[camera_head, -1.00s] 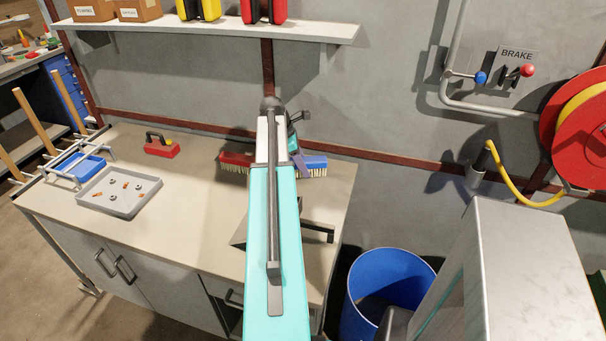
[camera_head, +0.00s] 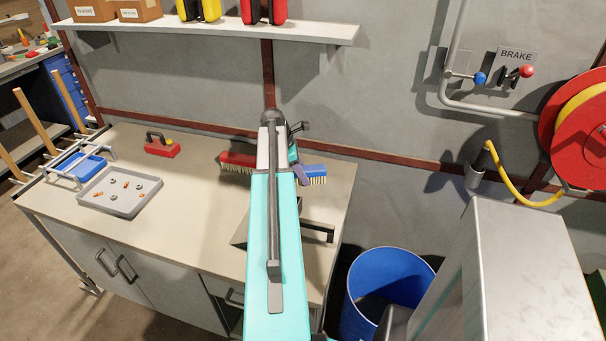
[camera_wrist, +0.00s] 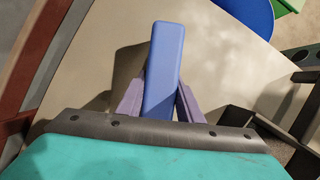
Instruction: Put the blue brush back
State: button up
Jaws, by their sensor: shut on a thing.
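The blue brush (camera_head: 316,171) with pale bristles shows just right of my arm in the head view, over the right part of the workbench (camera_head: 215,215). In the wrist view the blue brush (camera_wrist: 166,60) is a long block between the two purple fingers. My gripper (camera_wrist: 162,88) is shut on it. In the head view my gripper (camera_head: 300,174) is mostly behind my arm, with a purple finger against the brush. Whether the bristles touch the bench is hard to tell.
A red brush (camera_head: 237,160) lies left of my arm. A red block with a black handle (camera_head: 162,147) and a grey tray (camera_head: 120,206) of small parts stand further left. A blue bin (camera_head: 388,262) stands beside the bench at right. A shelf (camera_head: 200,36) hangs above.

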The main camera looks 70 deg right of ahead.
jog(key=o, duration=1)
jog(key=shift+c, duration=0.2)
jog(key=shift+b+v, duration=1.1)
jog(key=shift+v, duration=5)
jog(key=shift+s, duration=0.15)
